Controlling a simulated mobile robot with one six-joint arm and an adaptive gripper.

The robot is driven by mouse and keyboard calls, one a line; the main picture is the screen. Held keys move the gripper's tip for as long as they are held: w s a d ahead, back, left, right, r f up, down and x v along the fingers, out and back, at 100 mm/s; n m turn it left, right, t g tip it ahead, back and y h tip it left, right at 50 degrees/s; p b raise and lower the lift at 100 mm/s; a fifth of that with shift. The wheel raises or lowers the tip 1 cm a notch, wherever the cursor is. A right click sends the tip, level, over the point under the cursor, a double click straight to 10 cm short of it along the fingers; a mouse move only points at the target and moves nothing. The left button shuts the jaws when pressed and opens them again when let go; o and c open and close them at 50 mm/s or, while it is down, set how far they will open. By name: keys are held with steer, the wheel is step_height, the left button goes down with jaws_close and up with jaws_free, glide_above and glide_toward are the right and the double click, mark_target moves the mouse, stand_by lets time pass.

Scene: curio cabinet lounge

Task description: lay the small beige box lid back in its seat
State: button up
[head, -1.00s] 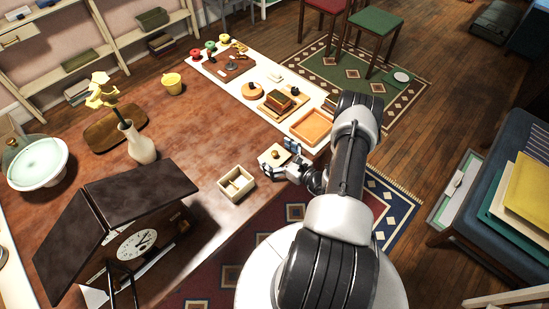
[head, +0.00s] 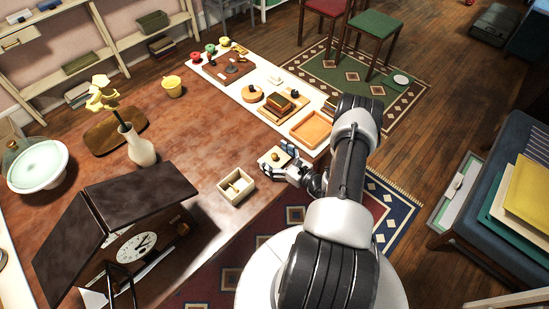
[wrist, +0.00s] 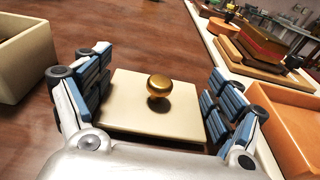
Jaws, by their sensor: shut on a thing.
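The small beige lid (wrist: 150,112) is a flat square plate with a round brass knob (wrist: 159,86). My gripper (wrist: 156,95) is shut on it, with blue-padded fingers against its left and right edges. The lid also shows in the head view (head: 272,159), held by my gripper (head: 281,162) to the right of the box. The open beige box (head: 237,186) stands on the brown table, with a divider visible inside. Its side also shows at the left of the wrist view (wrist: 28,62). The lid is apart from the box; its height above the table is hard to tell.
An orange tray (head: 311,129) lies close to the right of my gripper. A white vase (head: 139,148) stands further back. Bare tabletop (head: 205,150) lies between the vase and the box.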

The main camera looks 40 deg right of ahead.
mark_target(274, 155)
steer(key=shift+r, duration=0.15)
step_height(274, 155, up, 20)
steer(key=p, duration=0.5)
steer(key=o, duration=0.5)
steer(key=c, duration=0.9)
